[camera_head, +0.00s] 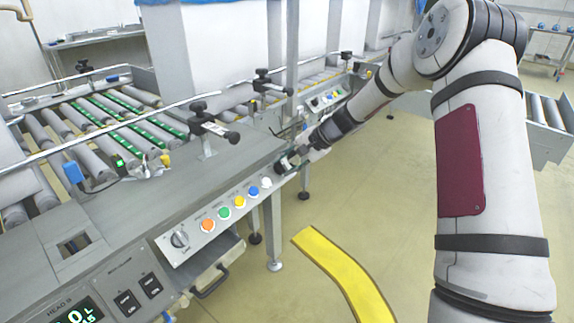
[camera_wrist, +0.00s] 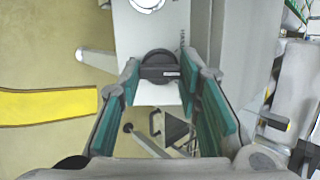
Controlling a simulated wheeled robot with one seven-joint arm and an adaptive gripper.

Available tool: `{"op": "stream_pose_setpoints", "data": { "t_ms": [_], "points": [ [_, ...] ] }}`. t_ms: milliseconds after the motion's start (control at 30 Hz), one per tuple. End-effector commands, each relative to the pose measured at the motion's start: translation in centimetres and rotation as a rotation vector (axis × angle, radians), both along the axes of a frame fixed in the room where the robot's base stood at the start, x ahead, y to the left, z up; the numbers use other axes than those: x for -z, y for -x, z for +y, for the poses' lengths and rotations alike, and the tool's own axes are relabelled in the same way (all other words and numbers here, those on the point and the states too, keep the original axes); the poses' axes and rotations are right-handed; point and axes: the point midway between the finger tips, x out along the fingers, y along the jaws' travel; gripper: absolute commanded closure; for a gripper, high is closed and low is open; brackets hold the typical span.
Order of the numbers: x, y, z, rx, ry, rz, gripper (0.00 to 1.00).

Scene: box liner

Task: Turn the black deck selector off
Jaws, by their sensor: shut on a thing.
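The black deck selector (camera_wrist: 157,56) is a round black knob with a raised bar and a small pale label, at the end of the light grey panel (camera_wrist: 125,40) in the wrist view. My gripper (camera_wrist: 160,74) is shut on its bar, one green-padded finger on each side. In the head view my gripper (camera_head: 291,160) is at the right end of the button panel, beside the white button (camera_head: 266,183), and largely hides the selector there. The selector's exact pointing direction is hard to read.
Orange (camera_head: 208,225), green (camera_head: 224,212), yellow (camera_head: 239,201) and blue (camera_head: 253,191) buttons lie between. A roller conveyor (camera_head: 95,125) stands behind. A yellow floor strip (camera_head: 340,270) crosses the open floor.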

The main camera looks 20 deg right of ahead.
Motion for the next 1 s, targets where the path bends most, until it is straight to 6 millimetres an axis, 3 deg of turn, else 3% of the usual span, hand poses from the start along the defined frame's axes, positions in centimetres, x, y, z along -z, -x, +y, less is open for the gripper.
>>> {"op": "stream_pose_setpoints", "data": {
  "t_ms": [533, 567, 600, 1000],
  "points": [
    [0.08, 0.07, 0.05, -0.024, 0.016, -0.009, 0.96],
    [0.08, 0.07, 0.05, -0.024, 0.016, -0.009, 0.66],
    [0.08, 0.07, 0.05, -0.024, 0.016, -0.009, 0.6],
    [-0.46, 0.22, -0.37, -0.022, 0.017, -0.012, 0.6]
  ]
}}
